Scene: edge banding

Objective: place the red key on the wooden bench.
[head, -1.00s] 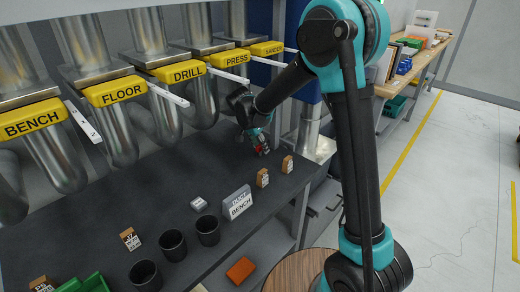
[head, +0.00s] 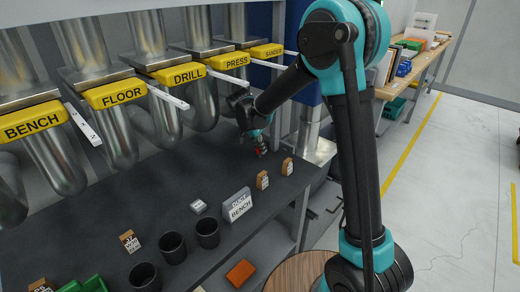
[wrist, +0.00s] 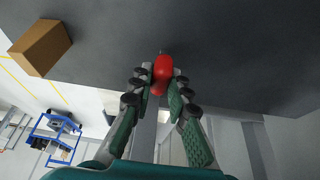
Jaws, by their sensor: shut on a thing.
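My gripper (head: 259,143) is shut on the red key (wrist: 162,70), which shows as a rounded red piece between the fingertips in the wrist view. In the head view the red key (head: 262,151) is a small red spot at the gripper's tip, low over the far right part of the dark worktop (head: 120,205). I cannot tell whether it touches the worktop. A wooden bench (head: 437,66) stands at the back right, well apart from my gripper, with several items on it.
Small tagged wooden blocks (head: 262,180) stand near the worktop's right edge. Yellow-labelled ducts with white levers (head: 168,97) line the back. Floor at right is clear.

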